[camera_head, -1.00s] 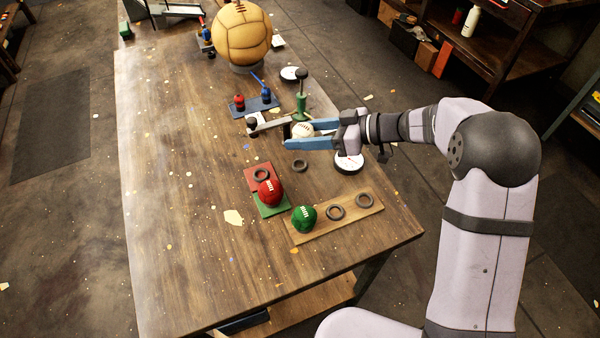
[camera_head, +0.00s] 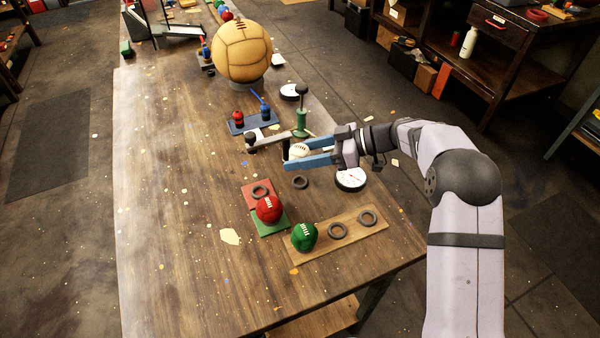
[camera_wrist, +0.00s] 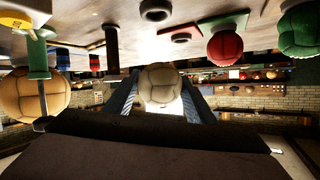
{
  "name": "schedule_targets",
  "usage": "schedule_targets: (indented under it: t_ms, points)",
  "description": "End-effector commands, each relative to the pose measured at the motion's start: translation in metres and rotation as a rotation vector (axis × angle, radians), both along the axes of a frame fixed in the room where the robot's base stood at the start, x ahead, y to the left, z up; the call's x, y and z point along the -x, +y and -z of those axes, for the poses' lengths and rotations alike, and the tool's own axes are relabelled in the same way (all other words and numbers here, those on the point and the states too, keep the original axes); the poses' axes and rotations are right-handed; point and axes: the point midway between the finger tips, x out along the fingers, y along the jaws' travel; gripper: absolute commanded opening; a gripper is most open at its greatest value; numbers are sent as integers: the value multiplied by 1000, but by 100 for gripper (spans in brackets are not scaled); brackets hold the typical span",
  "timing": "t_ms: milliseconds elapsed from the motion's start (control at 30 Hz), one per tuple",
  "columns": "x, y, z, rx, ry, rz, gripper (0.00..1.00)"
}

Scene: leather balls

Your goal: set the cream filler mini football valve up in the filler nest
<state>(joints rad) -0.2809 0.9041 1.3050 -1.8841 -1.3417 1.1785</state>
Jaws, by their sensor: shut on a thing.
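The cream mini football (camera_head: 299,150) is between the blue fingers of my gripper (camera_head: 298,157), which is shut on it. Its white lacing shows in the head view; I cannot make out its valve. The wrist view, upside down, shows the ball (camera_wrist: 160,84) between the two fingers (camera_wrist: 160,98). The ball is beside the grey bar with a black knob (camera_head: 250,142) and the green pump (camera_head: 301,122). A dark ring (camera_head: 300,182) lies on the table in front of it. I cannot tell which part is the filler nest or whether the ball touches it.
A white dial (camera_head: 351,178) is close by my gripper's right. A red ball (camera_head: 268,209) and a green ball (camera_head: 304,236) stand nearer the front, by a wooden board (camera_head: 352,229) with rings. A large tan ball (camera_head: 241,52) stands behind.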

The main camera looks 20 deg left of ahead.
Motion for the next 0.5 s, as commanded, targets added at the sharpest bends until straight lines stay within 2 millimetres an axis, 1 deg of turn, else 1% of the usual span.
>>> schedule_targets:
  t_ms: [33, 133, 233, 433, 500]
  points:
    - [0, 0, 7, 0, 4, 1, 25]
    - [0, 0, 18, -1, 2, 1, 25]
    - [0, 0, 24, -3, -1, 1, 25]
    - [0, 0, 28, -2, -1, 1, 25]
    - [0, 0, 33, -2, 1, 2, 25]
